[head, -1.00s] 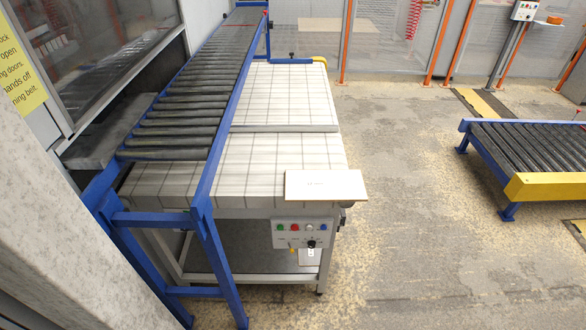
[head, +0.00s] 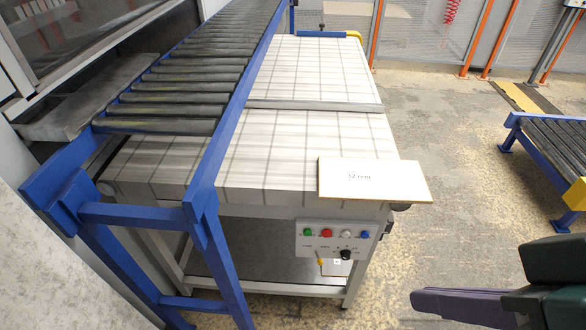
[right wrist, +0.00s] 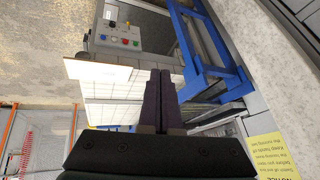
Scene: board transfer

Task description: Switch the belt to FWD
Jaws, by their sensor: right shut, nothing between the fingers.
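The belt's control panel (head: 338,242) is a pale box under the near edge of the white gridded belt (head: 300,150). It has green, red, white and blue buttons in a row. Below them is a black knob (head: 346,254); its setting is too small to read. My right gripper (head: 425,303) comes in at the lower right of the head view, right of the panel and apart from it. In the right wrist view its two dark fingers (right wrist: 158,88) are together and empty, and the panel (right wrist: 118,36) shows upside down beyond them. My left gripper is not in view.
A white board (head: 372,181) marked 12 mm lies on the belt's near right corner, overhanging it above the panel. A blue-framed roller conveyor (head: 205,85) runs along the left. Another roller conveyor (head: 550,150) stands at the right. The floor between is clear.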

